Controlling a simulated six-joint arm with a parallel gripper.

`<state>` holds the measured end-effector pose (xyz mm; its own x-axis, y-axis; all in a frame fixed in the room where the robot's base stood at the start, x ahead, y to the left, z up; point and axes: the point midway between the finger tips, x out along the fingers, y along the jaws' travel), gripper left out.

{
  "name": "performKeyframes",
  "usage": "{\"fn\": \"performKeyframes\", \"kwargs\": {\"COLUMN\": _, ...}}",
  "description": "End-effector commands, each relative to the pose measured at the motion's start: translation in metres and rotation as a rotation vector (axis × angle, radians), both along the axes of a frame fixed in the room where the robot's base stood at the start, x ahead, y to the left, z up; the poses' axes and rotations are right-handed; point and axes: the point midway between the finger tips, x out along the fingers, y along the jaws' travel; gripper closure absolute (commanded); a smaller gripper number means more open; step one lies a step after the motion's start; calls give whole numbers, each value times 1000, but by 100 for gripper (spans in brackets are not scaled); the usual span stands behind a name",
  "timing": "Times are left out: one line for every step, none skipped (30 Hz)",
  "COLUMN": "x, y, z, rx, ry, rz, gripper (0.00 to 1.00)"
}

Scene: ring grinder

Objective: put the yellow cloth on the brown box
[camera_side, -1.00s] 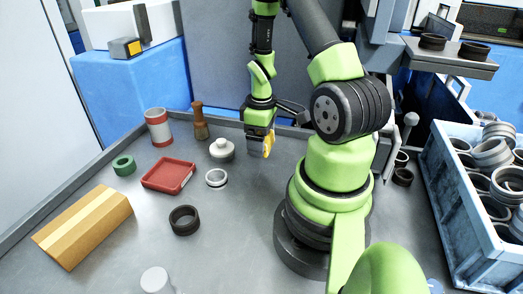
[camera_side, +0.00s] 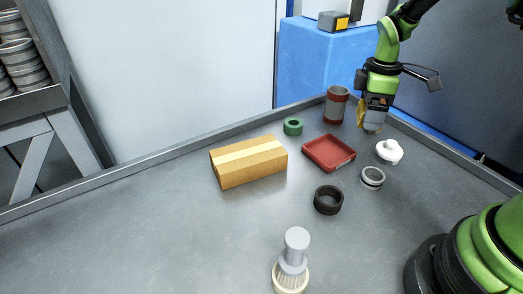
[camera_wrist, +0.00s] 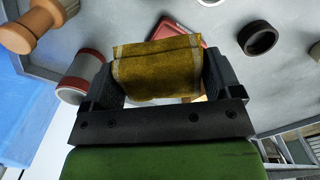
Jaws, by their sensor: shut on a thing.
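My gripper (camera_side: 374,117) is shut on the yellow cloth (camera_wrist: 157,70), which hangs between its two fingers in the wrist view. In the side view the cloth (camera_side: 362,116) is a small yellow patch at the fingers, mostly hidden by the gripper. My gripper is above the table's back right part, just right of the red and grey can. The brown box (camera_side: 250,168) lies on the table left of centre, with a paler tape strip along its top. The gripper is well to the right of the box and apart from it.
A red tray (camera_side: 329,152) and a green ring (camera_side: 293,127) lie between box and gripper. The can (camera_side: 336,105) stands close to the gripper. A dark ring (camera_side: 328,200), a metal ring (camera_side: 373,177), a white lidded pot (camera_side: 389,151) and a pale brush (camera_side: 293,262) are nearby. The left front table is clear.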

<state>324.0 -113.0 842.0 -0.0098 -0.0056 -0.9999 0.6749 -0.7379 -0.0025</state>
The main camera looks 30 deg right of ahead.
Motion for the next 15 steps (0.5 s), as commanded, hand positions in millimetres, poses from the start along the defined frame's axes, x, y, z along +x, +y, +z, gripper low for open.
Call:
{"fn": "performKeyframes", "kwargs": {"x": 22, "y": 24, "z": 3, "rx": -1, "ry": -4, "rz": 114, "gripper": 38}}
{"fn": "performKeyframes", "kwargs": {"x": 32, "y": 37, "z": 6, "rx": -2, "ry": -4, "rz": 178, "gripper": 38}}
{"fn": "performKeyframes", "kwargs": {"x": 44, "y": 56, "z": 9, "rx": -2, "ry": -4, "rz": 261, "gripper": 38}}
{"fn": "performKeyframes", "kwargs": {"x": 53, "y": 70, "z": 11, "rx": -2, "ry": -3, "rz": 323, "gripper": 38}}
{"fn": "performKeyframes", "kwargs": {"x": 60, "y": 85, "z": 14, "rx": -1, "ry": -3, "rz": 380, "gripper": 38}}
{"fn": "performKeyframes", "kwargs": {"x": 68, "y": 104, "z": 17, "rx": -1, "ry": -4, "rz": 453, "gripper": 38}}
{"fn": "performKeyframes", "kwargs": {"x": 72, "y": 117, "z": 20, "rx": 0, "ry": -3, "rz": 503, "gripper": 38}}
{"fn": "performKeyframes", "kwargs": {"x": 76, "y": 131, "z": 22, "rx": 1, "ry": -4, "rz": 550, "gripper": 38}}
{"fn": "performKeyframes", "kwargs": {"x": 80, "y": 147, "z": 25, "rx": 1, "ry": -3, "rz": 607, "gripper": 38}}
{"fn": "performKeyframes", "kwargs": {"x": 82, "y": 158, "z": 27, "rx": 2, "ry": -4, "rz": 645, "gripper": 38}}
{"fn": "performKeyframes", "kwargs": {"x": 83, "y": 168, "z": 29, "rx": 4, "ry": -5, "rz": 679, "gripper": 38}}
{"fn": "performKeyframes", "kwargs": {"x": 85, "y": 180, "z": 31, "rx": 5, "ry": -6, "rz": 719, "gripper": 38}}
{"fn": "performKeyframes", "kwargs": {"x": 85, "y": 188, "z": 32, "rx": 5, "ry": -6, "rz": 745, "gripper": 38}}
{"fn": "performKeyframes", "kwargs": {"x": 86, "y": 194, "z": 34, "rx": 6, "ry": -6, "rz": 767, "gripper": 38}}
{"fn": "performKeyframes", "kwargs": {"x": 86, "y": 201, "z": 35, "rx": 7, "ry": -7, "rz": 790, "gripper": 38}}
